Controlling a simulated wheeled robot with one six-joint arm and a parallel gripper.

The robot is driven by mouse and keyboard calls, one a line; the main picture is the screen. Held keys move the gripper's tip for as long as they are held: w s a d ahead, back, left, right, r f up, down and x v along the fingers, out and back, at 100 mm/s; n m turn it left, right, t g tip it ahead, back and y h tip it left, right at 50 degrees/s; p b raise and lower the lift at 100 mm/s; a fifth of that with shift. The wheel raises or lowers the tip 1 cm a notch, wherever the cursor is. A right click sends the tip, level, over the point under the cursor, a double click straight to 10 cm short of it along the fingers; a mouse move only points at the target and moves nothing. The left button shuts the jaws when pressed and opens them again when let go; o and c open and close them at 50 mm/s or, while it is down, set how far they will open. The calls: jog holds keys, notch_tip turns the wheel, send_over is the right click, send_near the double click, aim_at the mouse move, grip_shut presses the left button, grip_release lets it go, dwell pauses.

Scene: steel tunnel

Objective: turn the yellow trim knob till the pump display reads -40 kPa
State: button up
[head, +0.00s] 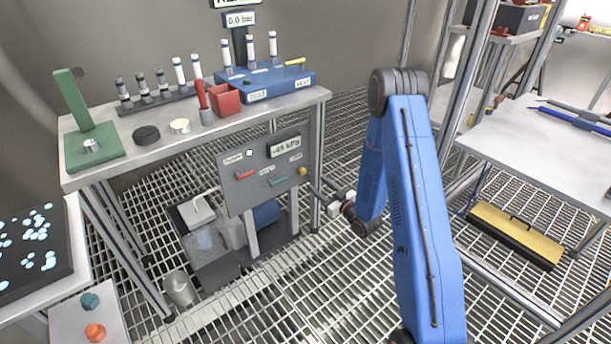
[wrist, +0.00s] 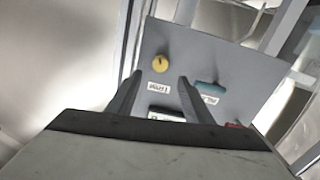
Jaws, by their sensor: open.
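The yellow trim knob (head: 303,171) sits at the right edge of a grey pump panel (head: 236,190) under the bench. The pump display (head: 284,146) above it appears to read -45 kPa, though the digits are small. My gripper (head: 326,200) is at the right of the panel, near the knob. In the wrist view the knob (wrist: 160,63) lies beyond the fingertips, roughly between their lines, with a dark mark on its face. My gripper (wrist: 153,77) is open and empty, apart from the knob. The display is partly hidden behind the gripper body in the wrist view.
A red lever (head: 245,174) and a teal lever (head: 278,182) are on the same panel, left of the knob. The bench (head: 140,160) with its legs stands above and around the panel. Another table (head: 530,145) is at the right.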

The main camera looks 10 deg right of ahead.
aim_at(304, 173)
jog(key=x, duration=0.9)
jog(key=shift+w+a, duration=0.2)
jog(key=shift+w, duration=0.1)
jog(key=c, duration=1.1)
jog(key=shift+o, duration=0.2)
jog(key=shift+m, duration=1.9)
jog(key=o, duration=1.1)
jog(key=shift+c, duration=0.2)
